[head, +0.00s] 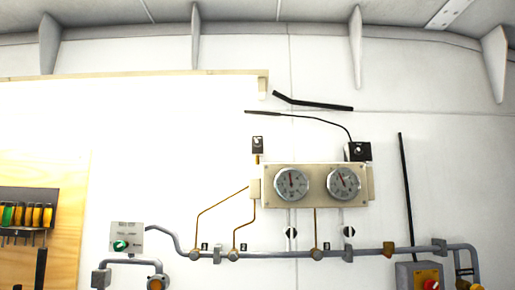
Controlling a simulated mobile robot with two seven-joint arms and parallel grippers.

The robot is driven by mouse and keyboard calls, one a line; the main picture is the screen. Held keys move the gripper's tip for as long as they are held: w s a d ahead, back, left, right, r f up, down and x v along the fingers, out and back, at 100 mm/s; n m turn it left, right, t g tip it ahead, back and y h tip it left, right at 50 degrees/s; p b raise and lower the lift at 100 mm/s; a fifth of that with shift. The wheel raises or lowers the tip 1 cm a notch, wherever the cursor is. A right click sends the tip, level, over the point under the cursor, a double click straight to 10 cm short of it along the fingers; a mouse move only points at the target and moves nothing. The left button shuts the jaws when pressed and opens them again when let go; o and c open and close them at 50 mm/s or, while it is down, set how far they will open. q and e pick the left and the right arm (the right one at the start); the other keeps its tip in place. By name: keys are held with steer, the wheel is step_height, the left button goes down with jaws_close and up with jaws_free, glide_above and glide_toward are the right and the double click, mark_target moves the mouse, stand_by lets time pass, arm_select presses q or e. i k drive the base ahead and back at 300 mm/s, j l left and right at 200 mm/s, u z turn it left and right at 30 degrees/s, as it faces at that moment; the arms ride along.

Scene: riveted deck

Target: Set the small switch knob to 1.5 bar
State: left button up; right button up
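A small dark switch box with a light knob (257,141) is on the wall above the left end of the gauge panel. A second black box with a knob (358,151) sits at the panel's upper right, with a black cable running to it. I cannot tell which is the small switch knob, and their settings and marks are too small to read. Neither of my grippers is in view.
A grey pipe (290,254) with valves runs below the beige gauge panel (318,174). A green knob (121,245) is on a plate at lower left. A red button (430,285) is at lower right. Coloured-handled tools (27,215) hang at far left.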

mark_target(256, 143)
steer(key=i+l, duration=0.25)
steer(key=i, duration=0.2)
steer(key=i+l, duration=0.55)
steer(key=i, duration=0.3)
steer(key=u, duration=0.05)
